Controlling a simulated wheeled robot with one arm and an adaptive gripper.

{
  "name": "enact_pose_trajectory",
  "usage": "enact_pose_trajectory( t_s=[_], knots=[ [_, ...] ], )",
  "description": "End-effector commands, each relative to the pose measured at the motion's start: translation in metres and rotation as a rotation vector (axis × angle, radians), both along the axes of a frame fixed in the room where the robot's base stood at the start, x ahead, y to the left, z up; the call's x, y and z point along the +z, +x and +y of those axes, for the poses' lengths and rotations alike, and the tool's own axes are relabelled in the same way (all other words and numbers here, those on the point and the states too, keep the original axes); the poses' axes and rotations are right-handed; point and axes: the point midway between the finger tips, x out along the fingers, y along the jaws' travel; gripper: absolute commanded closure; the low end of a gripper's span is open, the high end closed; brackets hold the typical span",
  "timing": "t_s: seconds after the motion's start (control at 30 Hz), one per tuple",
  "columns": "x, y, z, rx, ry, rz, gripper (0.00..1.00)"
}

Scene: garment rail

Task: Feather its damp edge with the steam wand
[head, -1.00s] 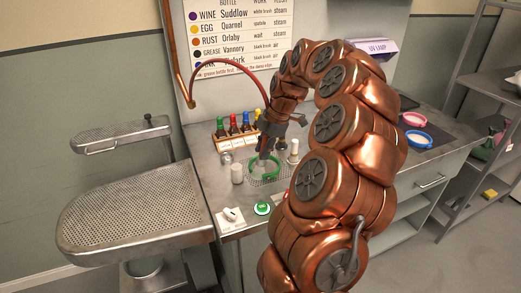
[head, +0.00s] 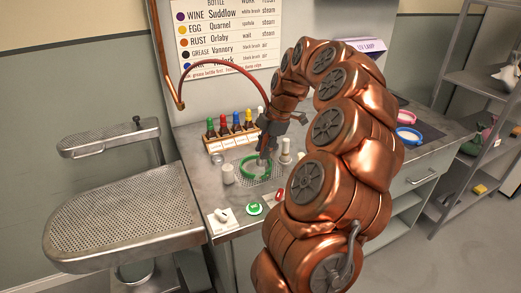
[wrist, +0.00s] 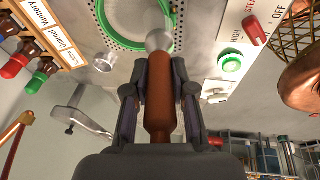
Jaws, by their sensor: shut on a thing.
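My gripper (wrist: 160,88) is shut on the brown handle of the steam wand (wrist: 159,112). The wand's pale metal tip (wrist: 159,41) points at the green hoop (wrist: 108,38), over its right part. In the head view, my gripper (head: 268,138) is above the right side of the green hoop (head: 246,177), which lies on a perforated patch of the bench. White cloth with stitched-looking marks shows inside the hoop in the wrist view. I cannot tell whether the tip touches it, and no damp edge can be made out.
A rack of colour-capped bottles (head: 232,140) stands behind the hoop. A green button (head: 254,209) and a white switch (head: 222,217) are at the front. A red hose (head: 213,62) arches above.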

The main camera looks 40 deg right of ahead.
Motion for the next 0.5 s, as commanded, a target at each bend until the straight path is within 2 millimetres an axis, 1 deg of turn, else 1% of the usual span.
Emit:
enact_pose_trajectory(
  t_s=[0.5],
  knots=[
    [-0.001, -0.007, -0.017, 0.001, 0.002, 0.001, 1.00]
  ],
)
